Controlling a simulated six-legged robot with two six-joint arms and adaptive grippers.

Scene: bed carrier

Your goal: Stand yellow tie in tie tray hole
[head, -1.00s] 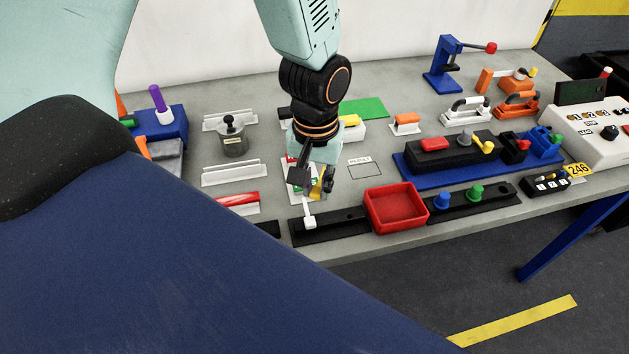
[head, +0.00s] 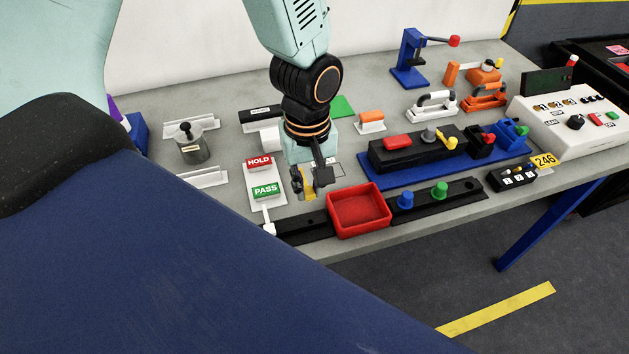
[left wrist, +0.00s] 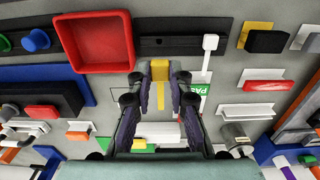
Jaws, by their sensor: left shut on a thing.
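My left gripper (head: 306,192) is shut on the yellow tie (head: 309,188) and holds it above the bench, behind the front black strip. In the left wrist view the yellow tie (left wrist: 160,70) sits between the dark fingers of my left gripper (left wrist: 160,80). The black strip (head: 304,227), which looks like the tie tray, lies left of the red bin; it also shows in the left wrist view (left wrist: 180,45). A small dark mark shows on it, but I cannot tell if it is a hole. A blue peg (head: 405,200) and a green peg (head: 439,190) stand right of the bin. My right gripper is not in view.
The red bin (head: 359,209) stands close to the right of the held tie. A HOLD/PASS placard (head: 264,180) and a white tab (head: 268,229) are to the left. A blue tray (head: 385,178) with several parts is at the right. The bench's front edge is near.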

